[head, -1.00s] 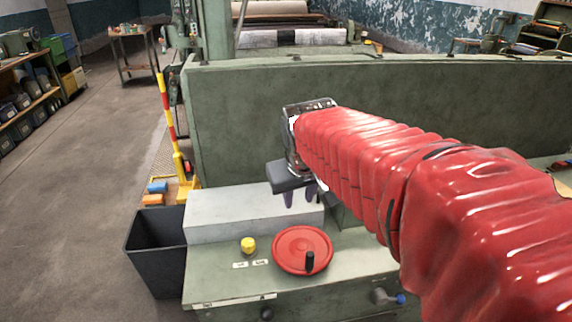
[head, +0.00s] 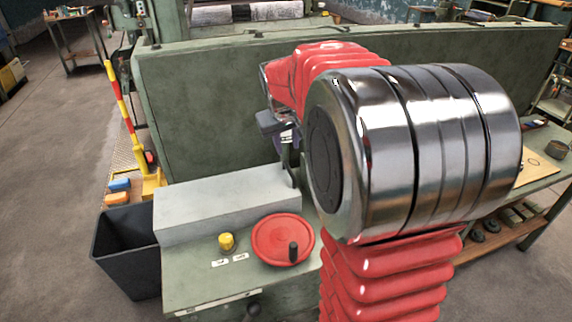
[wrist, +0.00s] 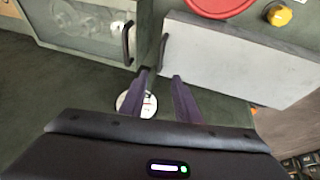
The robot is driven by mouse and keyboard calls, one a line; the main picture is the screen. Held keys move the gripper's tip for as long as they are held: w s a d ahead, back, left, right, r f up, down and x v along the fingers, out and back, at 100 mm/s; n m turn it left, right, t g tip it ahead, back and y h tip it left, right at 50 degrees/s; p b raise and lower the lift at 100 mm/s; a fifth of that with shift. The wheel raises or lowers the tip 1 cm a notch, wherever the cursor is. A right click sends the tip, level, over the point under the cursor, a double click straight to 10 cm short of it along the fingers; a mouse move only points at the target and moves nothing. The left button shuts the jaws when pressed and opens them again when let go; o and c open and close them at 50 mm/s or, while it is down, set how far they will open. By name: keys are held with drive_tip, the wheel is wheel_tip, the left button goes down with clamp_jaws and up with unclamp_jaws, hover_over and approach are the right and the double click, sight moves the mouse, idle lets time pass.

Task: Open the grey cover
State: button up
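The grey cover (head: 205,210) is a long, pale grey box shape lying shut on the green machine bench in the head view. It also fills the upper right of the wrist view (wrist: 225,60). A dark handle (wrist: 163,52) stands at its end in the wrist view. My gripper (wrist: 162,77) has two purple fingers apart with nothing between them. The fingertips are close to the handle, which lies just beyond the gap; I cannot tell whether they touch. In the head view my gripper (head: 286,143) is at the cover's right end, partly hidden by my arm.
A red handwheel (head: 280,240) and a yellow knob (head: 227,242) are in front of the cover. A black bin (head: 128,250) stands at left. A tall green panel (head: 215,110) rises behind. A windowed door with another dark handle (wrist: 128,44) shows in the wrist view.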

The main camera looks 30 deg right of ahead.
sight(289, 169)
drive_tip(key=shift+f, duration=0.15)
drive_tip(key=x, duration=1.3)
drive_tip(key=shift+w+d+f, duration=0.15)
drive_tip(key=shift+f, duration=0.1)
clamp_jaws()
idle(0.4)
